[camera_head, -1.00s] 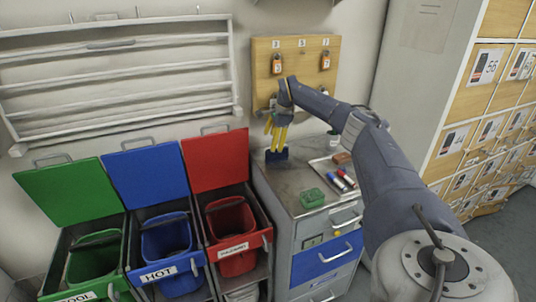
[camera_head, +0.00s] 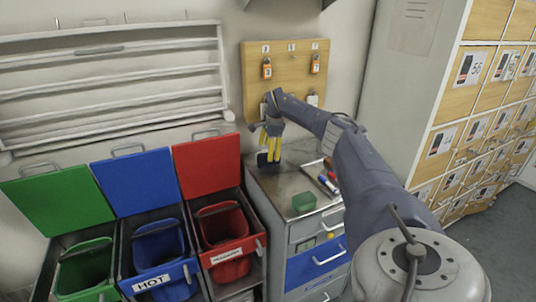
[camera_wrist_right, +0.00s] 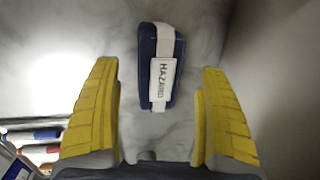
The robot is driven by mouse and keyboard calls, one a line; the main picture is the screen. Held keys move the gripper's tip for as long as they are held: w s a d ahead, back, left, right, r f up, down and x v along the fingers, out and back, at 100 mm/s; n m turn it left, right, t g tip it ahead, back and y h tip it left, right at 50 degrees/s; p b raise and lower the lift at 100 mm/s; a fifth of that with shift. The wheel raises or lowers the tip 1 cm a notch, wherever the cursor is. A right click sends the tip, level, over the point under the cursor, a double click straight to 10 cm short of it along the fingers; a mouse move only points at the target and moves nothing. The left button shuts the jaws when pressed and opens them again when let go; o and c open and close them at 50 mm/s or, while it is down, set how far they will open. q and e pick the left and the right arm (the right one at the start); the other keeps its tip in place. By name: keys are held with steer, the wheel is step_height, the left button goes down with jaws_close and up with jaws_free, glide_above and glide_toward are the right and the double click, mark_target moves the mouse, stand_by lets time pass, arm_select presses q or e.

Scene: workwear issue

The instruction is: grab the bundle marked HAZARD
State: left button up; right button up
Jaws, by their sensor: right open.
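The HAZARD bundle is a dark blue folded pack with a white band lettered HAZARD. In the right wrist view the HAZARD bundle (camera_wrist_right: 147,70) lies flat on the grey metal top, between my yellow fingers and apart from both. In the head view the bundle (camera_head: 262,158) shows as a small dark patch on the cabinet's back left, partly hidden by the fingers. My right gripper (camera_head: 271,155) points down over it, open and empty; its fingers also frame the bundle in the right wrist view (camera_wrist_right: 160,68). My left gripper is not in view.
A green block (camera_head: 304,201) and a tray (camera_head: 314,171) with markers share the cabinet top (camera_head: 276,187). A key board (camera_head: 291,62) stands behind. Numbered lockers (camera_head: 475,120) stand right.

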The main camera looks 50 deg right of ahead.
steer(key=shift+f, duration=0.55)
steer(key=c, duration=1.4)
steer(key=shift+r, duration=0.1)
steer(key=shift+c, duration=0.2)
